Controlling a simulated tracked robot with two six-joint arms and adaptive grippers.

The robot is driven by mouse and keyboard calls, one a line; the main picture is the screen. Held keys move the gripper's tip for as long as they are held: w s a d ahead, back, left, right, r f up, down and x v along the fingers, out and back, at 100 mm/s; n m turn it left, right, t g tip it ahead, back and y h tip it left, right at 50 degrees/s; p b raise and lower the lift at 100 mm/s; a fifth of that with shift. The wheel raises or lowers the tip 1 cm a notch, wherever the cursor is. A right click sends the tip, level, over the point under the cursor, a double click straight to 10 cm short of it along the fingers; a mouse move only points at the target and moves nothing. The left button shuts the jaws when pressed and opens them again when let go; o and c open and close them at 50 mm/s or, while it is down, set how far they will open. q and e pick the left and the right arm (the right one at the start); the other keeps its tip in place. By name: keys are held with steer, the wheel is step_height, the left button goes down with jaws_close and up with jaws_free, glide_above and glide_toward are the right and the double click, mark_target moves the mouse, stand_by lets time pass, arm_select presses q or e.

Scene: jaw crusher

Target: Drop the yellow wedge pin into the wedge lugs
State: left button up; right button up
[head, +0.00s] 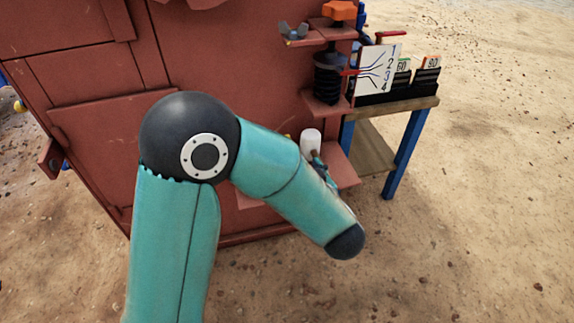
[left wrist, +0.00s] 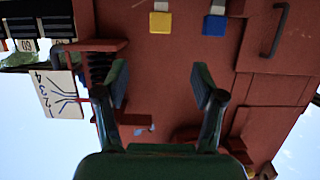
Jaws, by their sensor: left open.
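My left gripper (left wrist: 160,88) is open in the left wrist view, with nothing between its fingers. It faces the red machine wall, and that view is upside down. A yellow block (left wrist: 160,22) shows near the top edge of that view, beyond the fingers and apart from them. I cannot tell whether it is the wedge pin. In the head view my teal arm hides most of the gripper; a small yellow thing (head: 288,137) shows just above the arm. I cannot make out the wedge lugs for certain. My right gripper is not in view.
The red crusher (head: 95,60) fills the upper left. A blue block (left wrist: 214,24) is beside the yellow one. A white cylinder (head: 311,142) stands near a low red shelf (head: 345,172). A numbered board (head: 379,69) and a blue-legged table (head: 410,140) are right. Sand is clear at lower right.

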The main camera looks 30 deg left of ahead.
arm_select(q)
steer(key=shift+b+x, duration=0.95)
steer(key=shift+x, duration=7.05)
steer(key=shift+r, duration=0.1)
jaws_close()
